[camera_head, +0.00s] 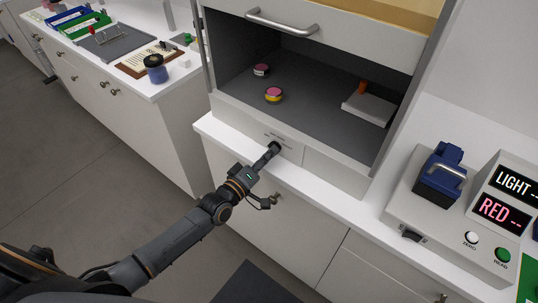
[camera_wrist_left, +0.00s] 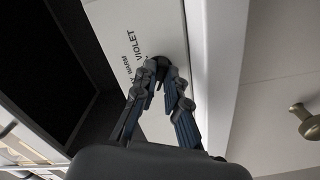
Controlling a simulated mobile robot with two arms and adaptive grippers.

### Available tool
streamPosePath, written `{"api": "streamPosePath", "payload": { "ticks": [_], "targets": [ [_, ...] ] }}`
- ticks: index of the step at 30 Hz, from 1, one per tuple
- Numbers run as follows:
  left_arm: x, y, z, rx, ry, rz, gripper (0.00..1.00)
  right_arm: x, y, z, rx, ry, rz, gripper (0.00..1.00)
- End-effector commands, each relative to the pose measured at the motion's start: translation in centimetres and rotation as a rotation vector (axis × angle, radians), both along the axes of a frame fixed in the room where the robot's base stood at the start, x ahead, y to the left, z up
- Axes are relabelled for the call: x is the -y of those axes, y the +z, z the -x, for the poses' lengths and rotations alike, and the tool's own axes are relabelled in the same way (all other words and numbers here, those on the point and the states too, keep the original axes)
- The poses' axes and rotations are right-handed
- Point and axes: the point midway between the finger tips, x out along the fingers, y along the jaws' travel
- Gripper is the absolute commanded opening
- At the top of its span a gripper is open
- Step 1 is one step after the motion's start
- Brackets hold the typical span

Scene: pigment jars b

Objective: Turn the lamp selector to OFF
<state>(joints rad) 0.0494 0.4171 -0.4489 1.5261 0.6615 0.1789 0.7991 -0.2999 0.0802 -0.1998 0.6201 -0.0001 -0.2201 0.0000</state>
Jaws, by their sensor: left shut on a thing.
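The lamp selector (camera_head: 275,146) is a small dark knob on the light front panel below the open cabinet. My left gripper (camera_head: 269,154) reaches it from the front and is shut on it. In the left wrist view the fingertips (camera_wrist_left: 161,84) close around the dark selector (camera_wrist_left: 161,63). The printed words VIOLET and WARM show beside it in that view. No OFF mark can be read, and the fingers hide most of the knob, so I cannot tell where it points. My right gripper is not in view.
Inside the cabinet (camera_head: 325,95) stand two small pink-topped jars (camera_head: 273,95) and a white block (camera_head: 369,108). A device with a RED display (camera_head: 500,212) stands on the right counter. A blue jar (camera_head: 156,69) stands on the left counter. A brass drawer knob (camera_wrist_left: 301,113) is nearby.

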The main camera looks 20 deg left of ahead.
Motion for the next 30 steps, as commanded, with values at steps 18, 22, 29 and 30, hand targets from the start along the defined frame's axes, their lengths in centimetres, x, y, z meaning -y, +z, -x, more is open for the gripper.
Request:
{"api": "streamPosePath", "payload": {
  "ticks": [18, 22, 29, 30],
  "targets": [
    [0.0, -0.1, 0.0, -0.006, 0.0, 0.009, 0.35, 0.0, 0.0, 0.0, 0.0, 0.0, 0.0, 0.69],
    [0.0, -0.1, 0.0, -0.004, 0.0, 0.008, 0.35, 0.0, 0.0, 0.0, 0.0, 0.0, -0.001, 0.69],
    [-0.4, -0.2, 1.0, -0.006, 0.001, 0.007, 0.35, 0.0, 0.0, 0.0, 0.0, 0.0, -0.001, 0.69],
    [-0.5, -0.2, 1.5, -0.006, 0.0, 0.007, 0.35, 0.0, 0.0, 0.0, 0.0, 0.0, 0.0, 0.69]
  ]
}}
